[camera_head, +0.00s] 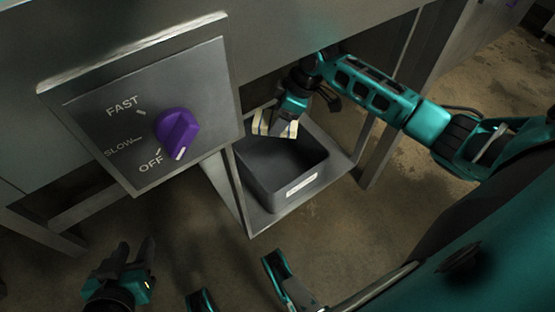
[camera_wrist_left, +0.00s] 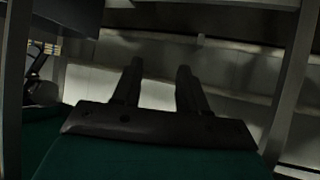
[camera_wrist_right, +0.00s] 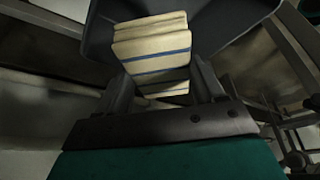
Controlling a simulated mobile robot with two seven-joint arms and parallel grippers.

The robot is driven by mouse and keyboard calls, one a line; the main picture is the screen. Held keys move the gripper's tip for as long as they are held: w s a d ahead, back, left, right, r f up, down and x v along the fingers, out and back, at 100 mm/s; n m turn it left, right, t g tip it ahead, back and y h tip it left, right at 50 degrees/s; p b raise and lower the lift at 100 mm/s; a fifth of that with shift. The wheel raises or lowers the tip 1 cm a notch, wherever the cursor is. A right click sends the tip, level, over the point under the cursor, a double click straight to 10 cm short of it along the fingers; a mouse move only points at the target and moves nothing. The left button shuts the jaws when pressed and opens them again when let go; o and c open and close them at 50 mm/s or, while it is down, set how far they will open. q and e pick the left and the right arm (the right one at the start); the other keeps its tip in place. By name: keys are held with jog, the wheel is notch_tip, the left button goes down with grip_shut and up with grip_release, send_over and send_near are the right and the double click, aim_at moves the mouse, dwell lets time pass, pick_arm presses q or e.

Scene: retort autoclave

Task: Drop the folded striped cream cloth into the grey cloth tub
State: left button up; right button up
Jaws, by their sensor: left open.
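The folded cream cloth with blue stripes (camera_head: 261,123) is in my right gripper (camera_head: 284,127), at the back edge of the grey cloth tub (camera_head: 262,187). In the right wrist view the cloth (camera_wrist_right: 152,45) lies between the fingers (camera_wrist_right: 163,88), with the dark tub (camera_wrist_right: 228,22) behind it. Whether the cloth touches the tub is unclear. The tub has a white label on its front and its visible inside looks empty. My left gripper (camera_head: 128,255) is open and empty, low at the left, well away from the tub; its fingers also show in the left wrist view (camera_wrist_left: 158,85).
A metal panel (camera_head: 90,135) with a purple knob (camera_head: 177,130) marked FAST, SLOW and OFF stands left of the tub. The tub sits in a metal frame (camera_head: 240,205) under a steel machine. Metal legs (camera_head: 385,130) stand to the right. The floor in front is clear.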

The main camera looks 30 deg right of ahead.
pick_arm(q)
jog(key=shift+f, duration=0.1)
pick_arm(e)
jog(key=o, duration=0.5)
pick_arm(q)
jog(key=shift+s, duration=0.1)
pick_arm(e)
jog(key=shift+o, duration=0.2)
jog(key=p+v, duration=0.2)
jog(key=v, duration=0.5)
jog(key=shift+d+r+p, duration=0.1)
jog(key=shift+r+p, duration=0.15)
jog(key=shift+p, duration=0.15)
pick_arm(q)
jog(key=shift+s+a+r, duration=0.25)
jog(key=shift+a+r, duration=0.15)
jog(key=shift+r, duration=0.25)
jog(key=shift+r, duration=0.1)
